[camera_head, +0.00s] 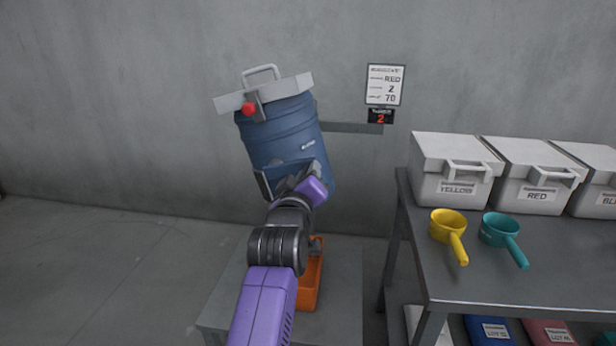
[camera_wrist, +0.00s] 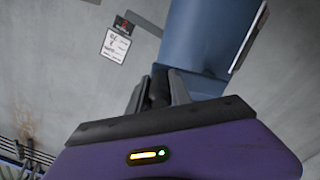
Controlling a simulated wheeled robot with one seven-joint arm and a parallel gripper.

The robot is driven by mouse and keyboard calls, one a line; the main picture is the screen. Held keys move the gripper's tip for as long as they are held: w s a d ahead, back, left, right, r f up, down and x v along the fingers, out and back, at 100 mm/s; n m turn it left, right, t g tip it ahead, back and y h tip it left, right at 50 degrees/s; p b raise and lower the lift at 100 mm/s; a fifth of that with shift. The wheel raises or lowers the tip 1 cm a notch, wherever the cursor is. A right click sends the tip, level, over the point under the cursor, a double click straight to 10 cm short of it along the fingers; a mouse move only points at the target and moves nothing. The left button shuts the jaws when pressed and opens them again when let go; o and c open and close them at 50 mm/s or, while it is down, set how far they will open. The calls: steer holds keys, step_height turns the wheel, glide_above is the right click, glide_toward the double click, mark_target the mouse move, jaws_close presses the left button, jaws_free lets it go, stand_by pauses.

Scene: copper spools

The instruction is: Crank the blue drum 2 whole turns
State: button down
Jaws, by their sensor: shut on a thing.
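The blue drum (camera_head: 285,125) hangs tilted by the wall, its white lid (camera_head: 292,88) at the upper end. The lid has a pale handle and a clamp with a red knob (camera_head: 249,109). My gripper (camera_head: 281,178) is at the drum's lower front. In the wrist view, its fingers (camera_wrist: 159,86) are shut on a dark piece, apparently the crank grip, with the blue drum (camera_wrist: 205,45) just beyond. The rest of the crank is hidden behind my gripper. The small display (camera_head: 380,117) by the drum shows a red 2.
A white card (camera_head: 385,85) on the wall reads RED, 2 and 70. An orange container (camera_head: 312,285) stands below my arm. The right-hand bench (camera_head: 530,265) holds white lidded bins (camera_head: 455,168), a yellow scoop (camera_head: 448,222) and a teal scoop (camera_head: 500,230). The left floor is clear.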

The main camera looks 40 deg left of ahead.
steer(key=shift+f+m, duration=0.75)
steer(key=shift+m, duration=0.05)
steer(key=c, duration=1.2)
jaws_free()
steer(key=shift+o, duration=0.2)
steer(key=shift+d, duration=0.1)
steer(key=v, duration=0.7)
steer(key=shift+s+d+p, duration=0.2)
steer(key=shift+s+p, duration=0.1)
steer(key=shift+p, duration=0.15)
